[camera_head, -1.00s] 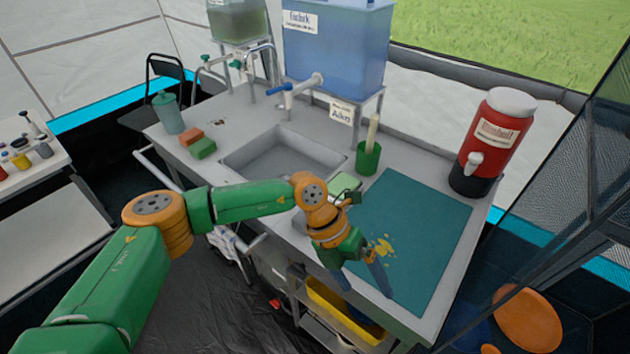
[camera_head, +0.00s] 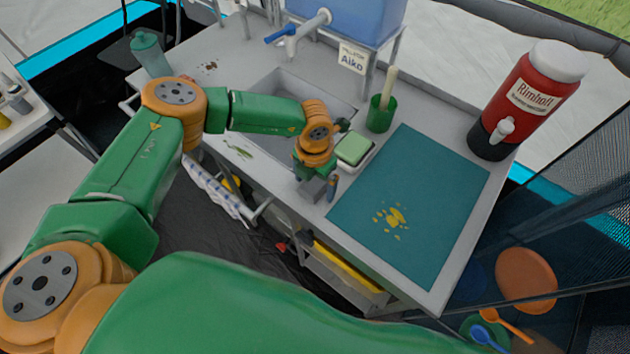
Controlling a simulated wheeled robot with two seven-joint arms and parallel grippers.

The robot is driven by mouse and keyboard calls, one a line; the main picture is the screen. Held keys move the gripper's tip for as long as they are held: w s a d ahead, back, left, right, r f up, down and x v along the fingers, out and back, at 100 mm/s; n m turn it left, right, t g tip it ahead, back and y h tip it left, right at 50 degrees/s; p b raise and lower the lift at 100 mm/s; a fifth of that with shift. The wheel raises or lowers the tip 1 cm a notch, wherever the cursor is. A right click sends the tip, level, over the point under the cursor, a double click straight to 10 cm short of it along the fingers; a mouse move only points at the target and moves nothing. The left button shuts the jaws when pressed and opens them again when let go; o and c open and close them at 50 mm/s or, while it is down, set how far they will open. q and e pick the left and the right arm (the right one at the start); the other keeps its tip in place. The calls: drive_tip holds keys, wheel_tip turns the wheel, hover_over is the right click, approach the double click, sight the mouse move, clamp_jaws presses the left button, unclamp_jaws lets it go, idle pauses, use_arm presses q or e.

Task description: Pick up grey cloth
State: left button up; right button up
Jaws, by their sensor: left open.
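My left gripper (camera_head: 321,190) points down over the counter's front edge, just left of the teal mat. Its jaws are open with nothing between them. A pale, whitish-grey cloth with blue stripes (camera_head: 213,190) hangs at the front rail, to the left of the gripper and apart from it. Its upper part is partly hidden behind my left arm. I see no other cloth clearly. My right gripper is not in view.
The teal mat (camera_head: 440,190) bears yellow bits (camera_head: 393,217). A green sponge in a dish (camera_head: 354,148), a green cup (camera_head: 380,115) and a red dispenser (camera_head: 525,100) stand on the counter. The sink (camera_head: 300,90) is behind my forearm. A yellow bin (camera_head: 348,266) sits below.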

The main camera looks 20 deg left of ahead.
use_arm(q)
drive_tip(key=shift+w+a+f, duration=0.1)
drive_tip(key=shift+w+f, duration=0.05)
drive_tip(key=shift+w, duration=0.05)
drive_tip(key=shift+s, duration=0.1)
drive_tip(key=c, duration=1.4)
drive_tip(key=shift+c, duration=0.2)
